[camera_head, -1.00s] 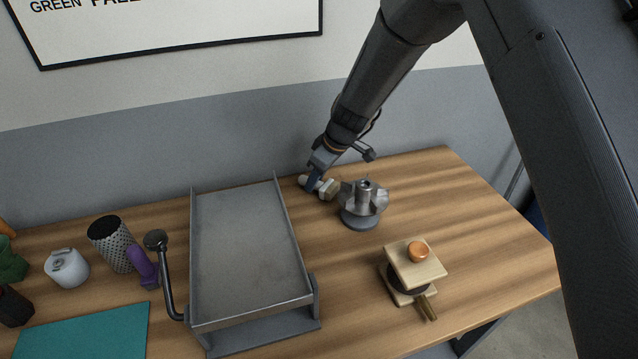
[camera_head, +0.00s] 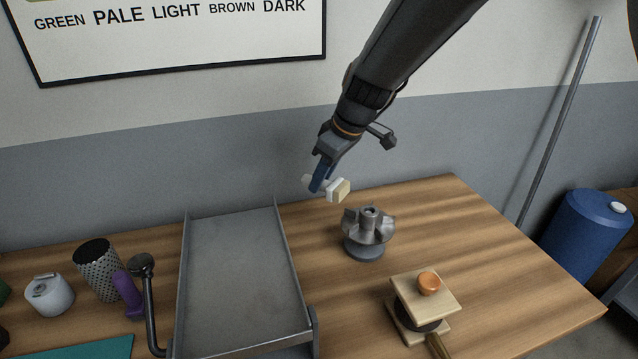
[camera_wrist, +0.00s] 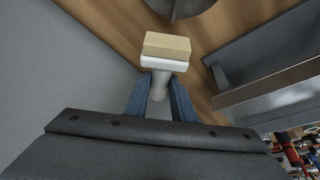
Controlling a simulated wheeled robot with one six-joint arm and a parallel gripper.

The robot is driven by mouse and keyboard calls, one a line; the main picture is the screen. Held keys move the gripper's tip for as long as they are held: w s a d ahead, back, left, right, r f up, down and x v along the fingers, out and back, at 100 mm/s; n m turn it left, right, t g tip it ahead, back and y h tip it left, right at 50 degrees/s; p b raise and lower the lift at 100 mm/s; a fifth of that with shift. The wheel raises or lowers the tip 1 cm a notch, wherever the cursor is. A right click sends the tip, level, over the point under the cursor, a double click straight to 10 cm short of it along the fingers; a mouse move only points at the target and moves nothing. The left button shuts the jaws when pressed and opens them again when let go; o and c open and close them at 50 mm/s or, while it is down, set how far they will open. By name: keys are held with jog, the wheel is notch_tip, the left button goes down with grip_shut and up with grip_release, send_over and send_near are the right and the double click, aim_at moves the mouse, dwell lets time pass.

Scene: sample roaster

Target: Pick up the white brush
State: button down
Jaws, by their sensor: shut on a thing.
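The white brush (camera_head: 334,188) has a white handle and a block of pale cream bristles. My gripper (camera_head: 319,180) is shut on its handle and holds it in the air above the back of the wooden table, close to the grey wall. In the wrist view the brush (camera_wrist: 165,62) sticks out beyond the two blue fingers of my gripper (camera_wrist: 161,95), bristles pointing away from me. The fingers hide part of the handle.
A grey metal finned piece (camera_head: 368,232) stands on the table just right of and below the brush. A long metal tray (camera_head: 245,265) lies to the left. A wooden block device with an orange knob (camera_head: 428,284) stands at front right. The table's right side is clear.

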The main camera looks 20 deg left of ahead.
jog(key=s+d+b, duration=0.4)
jog(key=s+d, duration=0.6)
jog(key=s, duration=0.2)
jog(key=s+r+p, duration=0.3)
jog(key=r+p, duration=0.9)
jog(key=r, duration=0.4)
jog(key=shift+d, duration=0.25)
jog(key=shift+s+r+p, duration=0.15)
jog(key=shift+r+p, duration=0.35)
jog(key=shift+r, duration=0.05)
jog(key=shift+d, duration=0.1)
